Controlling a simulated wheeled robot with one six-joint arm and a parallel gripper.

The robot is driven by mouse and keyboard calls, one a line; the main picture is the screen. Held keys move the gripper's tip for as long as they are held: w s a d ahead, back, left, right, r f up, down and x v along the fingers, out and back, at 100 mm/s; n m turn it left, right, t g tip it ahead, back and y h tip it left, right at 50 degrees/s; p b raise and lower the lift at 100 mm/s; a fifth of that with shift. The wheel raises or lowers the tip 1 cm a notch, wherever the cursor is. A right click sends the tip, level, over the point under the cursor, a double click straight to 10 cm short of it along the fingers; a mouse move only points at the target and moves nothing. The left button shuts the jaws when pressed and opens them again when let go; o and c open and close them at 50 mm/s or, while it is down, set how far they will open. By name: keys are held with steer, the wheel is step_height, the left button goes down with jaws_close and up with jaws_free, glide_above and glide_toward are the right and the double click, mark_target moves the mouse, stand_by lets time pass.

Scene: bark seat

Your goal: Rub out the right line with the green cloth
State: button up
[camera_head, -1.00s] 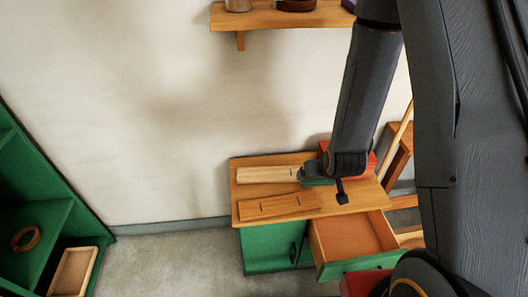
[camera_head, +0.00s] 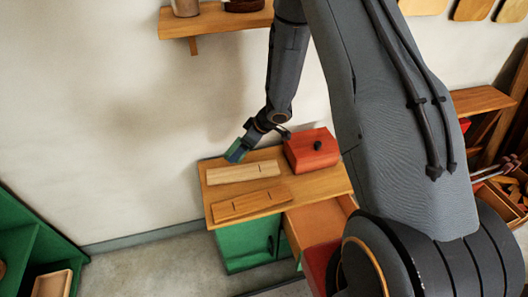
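My gripper (camera_head: 248,140) is shut on the green cloth (camera_head: 236,151), a small green-blue pad. It holds the cloth over the back left part of the wooden cabinet top (camera_head: 328,184), near the back edge of the pale board (camera_head: 228,175). I cannot tell whether the cloth touches anything. The pale board shows a short dark line (camera_head: 262,169) right of its middle. In front lies a browner board (camera_head: 250,203) with short dark marks, too small to read well.
A red box (camera_head: 311,152) with a black knob stands right of the boards. The green cabinet (camera_head: 243,243) has an open drawer (camera_head: 318,222) at its front right. A wall shelf (camera_head: 222,22) hangs above. Green shelving (camera_head: 22,240) stands at left.

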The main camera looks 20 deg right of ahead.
steer(key=shift+w+d+f+n+g, duration=0.15)
steer(key=shift+d+f+n+g, duration=0.15)
steer(key=shift+n, duration=0.4)
steer(key=shift+s+d+f+n+g+y+b, duration=0.25)
steer(key=shift+d+f+n+g, duration=0.3)
steer(key=shift+d+f+n, duration=0.85)
steer(key=shift+s+d+f+n+g+y+b, duration=0.15)
steer(key=shift+d+f+n+g+y+b, duration=0.3)
steer(key=shift+d+f, duration=1.05)
steer(key=shift+s+d+f+n+g+y+b, duration=0.2)
steer(key=shift+d+f+n+g, duration=0.6)
steer(key=shift+f, duration=1.2)
steer(key=shift+f+n+b, duration=0.25)
steer(key=shift+f+b, duration=0.15)
steer(key=shift+f, duration=0.2)
